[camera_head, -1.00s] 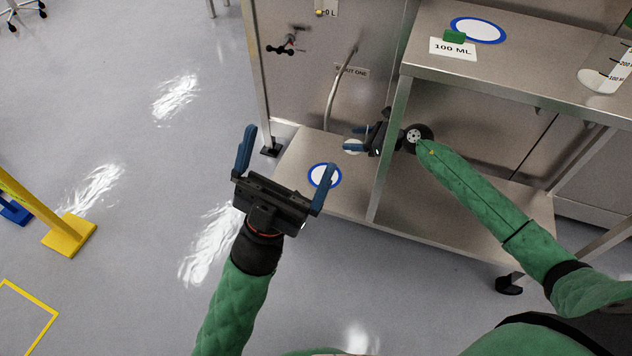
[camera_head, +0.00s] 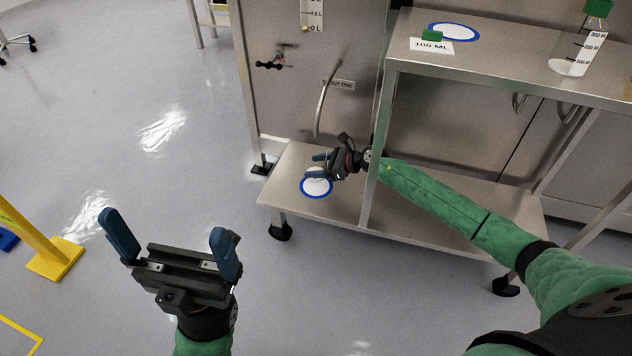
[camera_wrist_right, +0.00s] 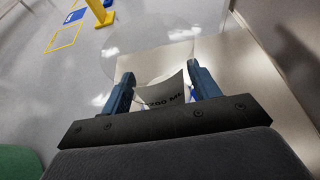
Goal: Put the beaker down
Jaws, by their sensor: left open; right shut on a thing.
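The beaker is clear and hard to make out. In the right wrist view its pale round outline (camera_wrist_right: 150,45) shows beyond the fingers. My right gripper (camera_head: 318,167) is shut on the beaker, over the blue-ringed white disc (camera_head: 316,196) on the low steel shelf (camera_head: 345,200). I cannot tell whether the beaker's base touches the disc. My left gripper (camera_head: 172,240) is open and empty above the floor at lower left.
The upper steel table (camera_head: 500,65) carries another blue-ringed disc (camera_head: 454,32), a 100 ML card (camera_head: 431,46) and a green-capped flask (camera_head: 582,50). A table leg (camera_head: 376,170) stands beside my right wrist. A bent pipe (camera_head: 321,108) hangs above the low shelf.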

